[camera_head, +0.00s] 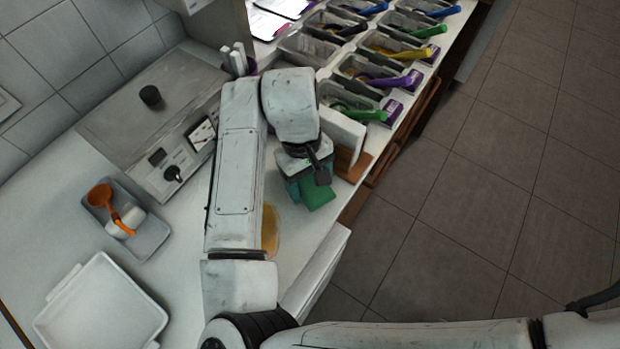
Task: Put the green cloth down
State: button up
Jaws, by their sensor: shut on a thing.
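The green cloth (319,195) hangs folded from my gripper (318,173), near the right edge of the white counter (302,232). My gripper points down and is shut on the cloth. A teal-green thing (292,189) shows just left of the cloth, partly behind my gripper; I cannot tell what it is. My arm hides part of the counter to the left, and whether the cloth touches anything below it is unclear.
Several topping bins with coloured scoops (375,75) line the back right. A white block on a wooden holder (343,137) stands just behind my gripper. A round yellowish thing (270,228) is partly hidden by my arm. A grey tray with an orange scoop (125,219) and a white tray (101,308) are at left.

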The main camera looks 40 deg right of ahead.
jog(key=shift+f, duration=0.35)
jog(key=shift+f, duration=0.2)
jog(key=o, duration=1.1)
jog(key=p+v, duration=0.1)
jog(key=v, duration=1.2)
jog(key=shift+s+r, duration=0.1)
jog(key=shift+s, duration=0.05)
